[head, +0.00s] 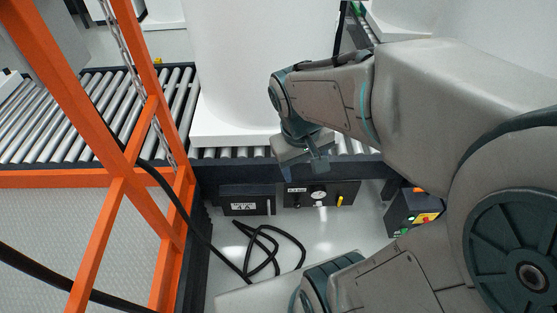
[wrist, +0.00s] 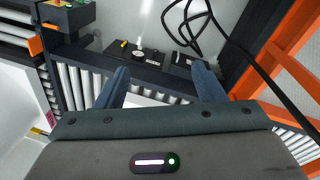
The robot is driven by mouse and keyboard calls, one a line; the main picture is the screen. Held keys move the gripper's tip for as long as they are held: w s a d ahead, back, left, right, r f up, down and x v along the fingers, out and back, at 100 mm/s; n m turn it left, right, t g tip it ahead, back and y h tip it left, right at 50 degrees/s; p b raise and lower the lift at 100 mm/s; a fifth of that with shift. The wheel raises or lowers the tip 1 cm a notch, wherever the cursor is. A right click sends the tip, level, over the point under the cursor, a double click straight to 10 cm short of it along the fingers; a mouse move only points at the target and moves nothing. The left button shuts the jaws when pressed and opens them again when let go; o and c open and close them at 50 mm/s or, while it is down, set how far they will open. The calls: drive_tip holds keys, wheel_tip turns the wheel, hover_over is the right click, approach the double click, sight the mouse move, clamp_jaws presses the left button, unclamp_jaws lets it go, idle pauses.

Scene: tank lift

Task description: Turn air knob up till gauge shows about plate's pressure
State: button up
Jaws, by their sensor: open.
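A dark control panel (head: 330,186) is mounted low under the conveyor's front rail. It carries a round white-faced gauge (head: 318,194), a yellow handle (head: 340,200) to the gauge's right and a small label at upper left. The gauge reading is too small to tell. A dark box (head: 265,190) to its left bears a white plate (head: 243,206) with unreadable marks. The air knob cannot be told apart clearly. My gripper (head: 318,164) is open and empty, above and apart from the panel. In the wrist view, the panel (wrist: 150,59) and gauge (wrist: 138,54) show beyond my open fingers (wrist: 160,76).
A large white tank (head: 262,70) stands on the roller conveyor (head: 40,118). An orange frame (head: 115,190) fills the left. A black hose (head: 268,245) lies coiled on the floor before the panel. A box with a red-and-yellow switch (head: 425,217) stands at right.

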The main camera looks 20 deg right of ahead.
sight(298, 207)
drive_tip(key=w+d+f+n+h+b, duration=0.5)
drive_tip(key=w+f+h+b, duration=0.1)
drive_tip(key=f, duration=0.8)
drive_tip(key=w+d+f+n+t+h+b, duration=0.1)
drive_tip(key=w+d+f+n+h+b, duration=0.45)
drive_tip(key=f, duration=0.75)
drive_tip(key=w+d+f+n+h+b, duration=0.6)
drive_tip(key=f+b, duration=0.1)
drive_tip(key=f, duration=0.7)
drive_tip(key=w+a+f+n+t+y+b, duration=0.1)
drive_tip(key=a+f+n+t+y+b, duration=0.3)
drive_tip(key=f+n+t+y, duration=1.05)
drive_tip(key=w+a+f+n+t+b, duration=0.1)
drive_tip(key=f+n+b, duration=0.65)
drive_tip(key=f, duration=1.65)
drive_tip(key=shift+n, duration=0.25)
drive_tip(key=b+x, duration=0.1)
drive_tip(key=x, duration=0.3)
drive_tip(key=b+x, duration=0.1)
drive_tip(key=x, duration=0.3)
drive_tip(key=b+x, duration=0.2)
drive_tip(key=x, duration=0.2)
drive_tip(key=shift+w+r, duration=0.1)
drive_tip(key=shift+r, duration=0.25)
drive_tip(key=shift+w+d+r, duration=0.15)
drive_tip(key=shift+w+d, duration=0.05)
drive_tip(key=shift+w, duration=0.45)
drive_tip(key=c, duration=1)
drive_tip(key=shift+r, duration=0.1)
